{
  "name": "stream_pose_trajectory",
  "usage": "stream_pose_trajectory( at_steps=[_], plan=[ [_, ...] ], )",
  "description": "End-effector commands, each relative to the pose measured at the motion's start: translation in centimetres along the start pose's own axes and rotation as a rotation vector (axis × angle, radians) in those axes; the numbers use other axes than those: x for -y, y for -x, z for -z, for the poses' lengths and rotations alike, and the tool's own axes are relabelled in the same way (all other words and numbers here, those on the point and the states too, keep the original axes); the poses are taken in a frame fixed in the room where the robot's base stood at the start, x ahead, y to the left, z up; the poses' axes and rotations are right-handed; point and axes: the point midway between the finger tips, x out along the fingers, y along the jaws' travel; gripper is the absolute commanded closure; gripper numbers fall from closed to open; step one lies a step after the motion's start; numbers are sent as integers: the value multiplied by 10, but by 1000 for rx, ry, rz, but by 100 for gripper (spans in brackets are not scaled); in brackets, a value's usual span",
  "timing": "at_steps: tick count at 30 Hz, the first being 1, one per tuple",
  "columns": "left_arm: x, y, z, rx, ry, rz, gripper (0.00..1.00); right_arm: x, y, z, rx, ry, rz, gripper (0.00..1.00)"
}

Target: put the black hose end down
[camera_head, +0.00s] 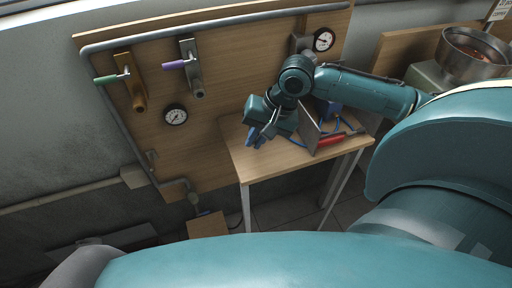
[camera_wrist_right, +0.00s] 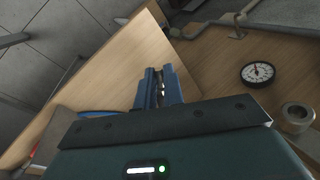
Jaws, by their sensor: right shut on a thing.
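My right gripper (camera_head: 256,138) hangs over the left part of the small wooden table (camera_head: 240,165), pointing down. Its blue fingers also show in the right wrist view (camera_wrist_right: 160,90). They are close together on a small dark piece with a bright spot, which I take as the black hose end (camera_wrist_right: 160,92). Most of this piece is hidden between the fingers, and I cannot tell whether it touches the table. My left gripper is not in view.
Behind is a wooden board with a green-handled valve (camera_head: 106,79), a purple-handled valve (camera_head: 176,65) and gauges (camera_head: 176,114). The table's front left is bare.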

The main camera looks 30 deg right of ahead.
Motion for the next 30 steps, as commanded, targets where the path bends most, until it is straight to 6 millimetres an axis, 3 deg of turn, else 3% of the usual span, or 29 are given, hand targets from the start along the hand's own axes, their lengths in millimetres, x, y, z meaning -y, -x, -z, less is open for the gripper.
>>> stream_pose_trajectory(
  at_steps=[6,29,30],
  plan=[
    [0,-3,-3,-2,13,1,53,-14,-33,-1,3,0,-1,100],
    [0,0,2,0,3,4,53,-19,-45,-1,1,2,-1,100],
    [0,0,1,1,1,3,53,-19,-46,-1,2,2,-1,89]
  ],
)
